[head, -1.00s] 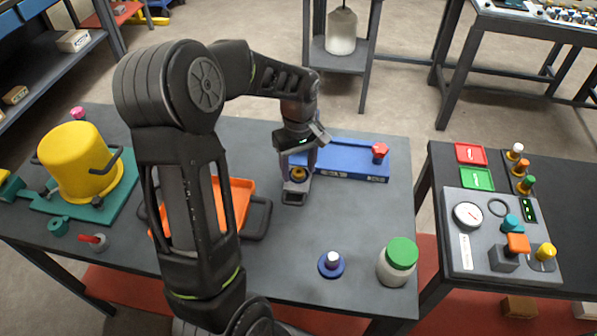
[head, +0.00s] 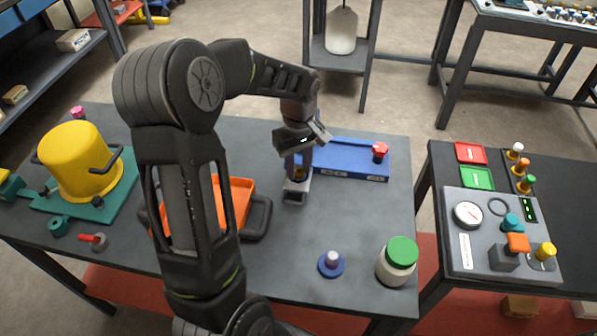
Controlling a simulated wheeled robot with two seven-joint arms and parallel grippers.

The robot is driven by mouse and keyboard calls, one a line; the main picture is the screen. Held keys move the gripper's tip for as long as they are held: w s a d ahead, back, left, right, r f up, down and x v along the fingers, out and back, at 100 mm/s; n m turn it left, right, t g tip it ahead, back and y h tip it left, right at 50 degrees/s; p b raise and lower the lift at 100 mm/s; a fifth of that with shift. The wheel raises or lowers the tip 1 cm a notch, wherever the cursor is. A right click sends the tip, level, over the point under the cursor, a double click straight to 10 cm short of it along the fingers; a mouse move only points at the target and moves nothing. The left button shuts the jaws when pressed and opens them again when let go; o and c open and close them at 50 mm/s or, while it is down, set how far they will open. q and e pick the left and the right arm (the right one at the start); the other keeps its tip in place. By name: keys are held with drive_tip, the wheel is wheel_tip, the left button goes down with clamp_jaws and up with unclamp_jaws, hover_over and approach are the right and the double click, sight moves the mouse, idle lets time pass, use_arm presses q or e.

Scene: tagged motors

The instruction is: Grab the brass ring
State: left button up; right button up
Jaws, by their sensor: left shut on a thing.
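The brass ring (head: 299,173) shows as a small yellow-gold patch between the fingers of my left gripper (head: 296,188), in the middle of the head view. My left gripper points down and is shut on it, just in front of the left end of the blue tray (head: 345,157). The fingers hide most of the ring. I cannot tell whether the ring touches anything below it. My right gripper is not in view.
A red knob (head: 380,149) stands on the blue tray's right end. An orange tray (head: 236,204) is partly behind my left arm. A blue-based peg (head: 331,263) and a green-lidded jar (head: 397,262) stand at the front right. A yellow pot (head: 75,160) stands at left.

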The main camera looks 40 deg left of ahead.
use_arm(q)
clamp_jaws()
wheel_tip(320, 180, up, 10)
drive_tip(key=shift+b, duration=0.45)
